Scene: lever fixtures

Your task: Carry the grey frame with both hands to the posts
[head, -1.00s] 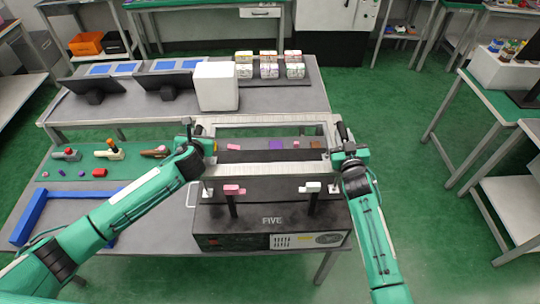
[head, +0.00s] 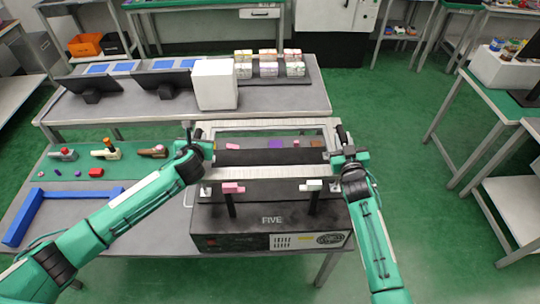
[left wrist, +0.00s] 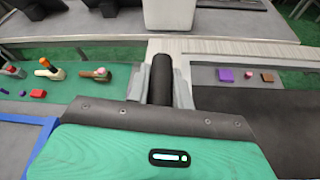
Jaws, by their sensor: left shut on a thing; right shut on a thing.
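The grey frame (head: 265,172) is a rectangular open frame held level above the black box in the head view. It also shows in the left wrist view (left wrist: 250,47). My left gripper (head: 203,150) is shut on the frame's left black handle (left wrist: 161,80). My right gripper (head: 345,158) is shut on the frame's right end; its grip is partly hidden by the wrist. The frame's front bar appears just behind the tops; contact cannot be told.
The black box (head: 270,243) marked FIVE sits at the table's front. A blue bracket (head: 28,217) and a green mat (head: 60,160) with small parts lie left. A white box (head: 215,85) and dark monitors stand on the rear table.

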